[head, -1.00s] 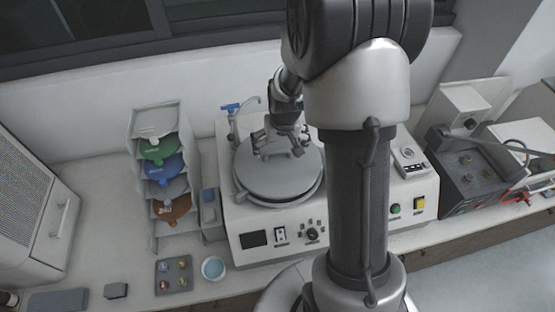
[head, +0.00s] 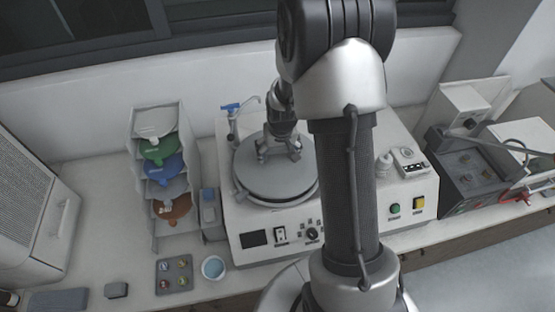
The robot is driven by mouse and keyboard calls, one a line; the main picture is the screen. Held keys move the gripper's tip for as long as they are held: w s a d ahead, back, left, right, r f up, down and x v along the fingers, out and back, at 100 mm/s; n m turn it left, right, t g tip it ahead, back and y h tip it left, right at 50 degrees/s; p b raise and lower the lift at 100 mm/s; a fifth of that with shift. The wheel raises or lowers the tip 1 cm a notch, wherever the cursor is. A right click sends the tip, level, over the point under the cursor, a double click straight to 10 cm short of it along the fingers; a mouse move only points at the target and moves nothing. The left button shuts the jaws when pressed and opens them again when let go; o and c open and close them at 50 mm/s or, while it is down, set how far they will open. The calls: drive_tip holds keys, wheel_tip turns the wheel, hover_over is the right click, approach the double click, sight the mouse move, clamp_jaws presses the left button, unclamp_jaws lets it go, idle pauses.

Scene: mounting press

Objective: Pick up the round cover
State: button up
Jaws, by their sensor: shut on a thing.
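The round cover (head: 272,182) is a flat grey disc over the round bowl on top of the white press (head: 270,222), left of my arm. A darker rim (head: 283,204) shows beneath its front edge. My gripper (head: 278,157) points down at the middle of the cover, with its fingers shut on it. The fingers hide the exact spot that they grip. I cannot tell whether the cover is resting or slightly raised.
A rack (head: 160,165) of coloured discs stands to the left. A blue-topped tap (head: 232,112) rises behind the cover. A small dish (head: 212,267) and a tray of samples (head: 174,274) lie in front. A dark machine (head: 478,165) stands at right.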

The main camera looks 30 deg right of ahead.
drive_tip(key=c, duration=1)
drive_tip(key=shift+r, duration=0.1)
